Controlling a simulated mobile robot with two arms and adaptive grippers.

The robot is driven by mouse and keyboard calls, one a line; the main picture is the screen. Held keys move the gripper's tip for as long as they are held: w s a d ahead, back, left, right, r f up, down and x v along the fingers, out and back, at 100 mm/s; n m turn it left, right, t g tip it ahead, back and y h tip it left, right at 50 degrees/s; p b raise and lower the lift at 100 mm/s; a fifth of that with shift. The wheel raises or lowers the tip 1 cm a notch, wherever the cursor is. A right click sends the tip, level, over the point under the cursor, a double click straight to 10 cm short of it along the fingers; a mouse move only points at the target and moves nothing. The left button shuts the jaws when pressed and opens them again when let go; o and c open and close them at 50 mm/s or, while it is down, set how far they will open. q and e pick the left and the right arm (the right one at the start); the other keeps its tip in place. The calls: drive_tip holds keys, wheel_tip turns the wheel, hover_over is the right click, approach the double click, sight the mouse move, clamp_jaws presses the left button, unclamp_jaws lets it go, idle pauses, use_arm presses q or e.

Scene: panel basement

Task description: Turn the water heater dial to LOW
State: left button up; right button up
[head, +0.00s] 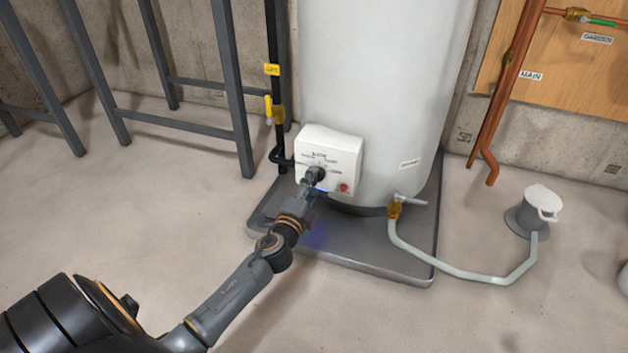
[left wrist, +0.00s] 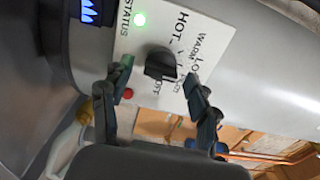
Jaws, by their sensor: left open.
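The black dial (left wrist: 160,63) sits on the white control box (head: 330,150) low on the water heater (head: 375,70). In the left wrist view HOT, WARM and LOW are printed around the dial, with other words partly blurred. I cannot tell which mark the dial points to. My left gripper (head: 312,177) is at the box front and hides part of the dial in the head view. In the left wrist view its fingers (left wrist: 158,74) are open, one on each side of the dial, with gaps showing. My right gripper is not in view.
A green status light (left wrist: 140,19) is lit. A red button (head: 344,188) is below the dial. A grey pan (head: 400,271) lies under the heater. A drain valve (head: 395,207) with a hose is at right. A black gas pipe (head: 273,60) and metal rack (head: 230,80) stand left.

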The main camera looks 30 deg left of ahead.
use_arm(q)
drive_tip(key=v, duration=0.5)
drive_tip(key=shift+s, duration=0.1)
idle(0.4)
